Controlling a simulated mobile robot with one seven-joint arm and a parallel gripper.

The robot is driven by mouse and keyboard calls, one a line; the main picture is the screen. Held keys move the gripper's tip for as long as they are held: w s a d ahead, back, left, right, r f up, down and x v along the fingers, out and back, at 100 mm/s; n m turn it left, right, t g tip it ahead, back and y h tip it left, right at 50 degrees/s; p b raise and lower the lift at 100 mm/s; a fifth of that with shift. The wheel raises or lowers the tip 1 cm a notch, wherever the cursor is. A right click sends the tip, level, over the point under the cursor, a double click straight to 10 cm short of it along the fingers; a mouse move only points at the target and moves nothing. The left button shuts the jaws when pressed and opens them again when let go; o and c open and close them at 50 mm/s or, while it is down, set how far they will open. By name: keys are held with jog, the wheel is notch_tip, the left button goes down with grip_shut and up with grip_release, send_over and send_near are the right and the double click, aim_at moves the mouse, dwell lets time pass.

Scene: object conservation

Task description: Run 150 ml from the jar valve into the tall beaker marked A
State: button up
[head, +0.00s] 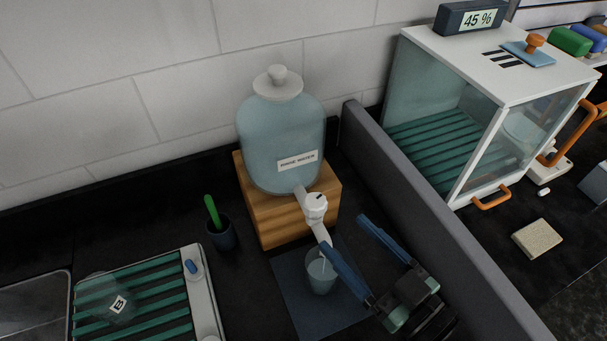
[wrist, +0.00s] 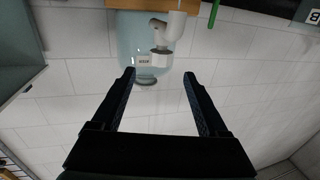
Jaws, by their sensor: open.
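The glass jar (head: 265,140) of pale blue water carries a label that seems to read rinse water and stands on a wooden block (head: 262,232). Its white valve (head: 315,207) points down at the front; it also shows upside down in the wrist view (wrist: 160,35). A clear beaker (head: 320,279) stands below the spout with pale liquid in it; its marking is not visible. A pale streak shows at its mouth; I cannot tell whether water is running. My gripper (head: 343,232) is open and empty, its fingers just right of the spout, one partly overlapping the beaker.
A beaker marked B (head: 118,306) lies on a green-slatted rack (head: 150,285) at left. A dark cup (head: 221,235) holds a green-handled tool. A grey partition (head: 430,210) stands close to the right of my gripper, with a glass cabinet (head: 480,125) beyond. A dark mat (head: 293,290) lies under the beaker.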

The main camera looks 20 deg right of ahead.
aim_at(308, 195)
jog(key=p+x, duration=0.3)
jog(key=x, duration=0.7)
jog(key=shift+w+a+r+p, duration=0.1)
jog(key=shift+w+a+p, duration=0.05)
jog(key=shift+w+p, duration=0.25)
jog(key=shift+w+a, duration=0.15)
jog(key=shift+w, duration=0.35)
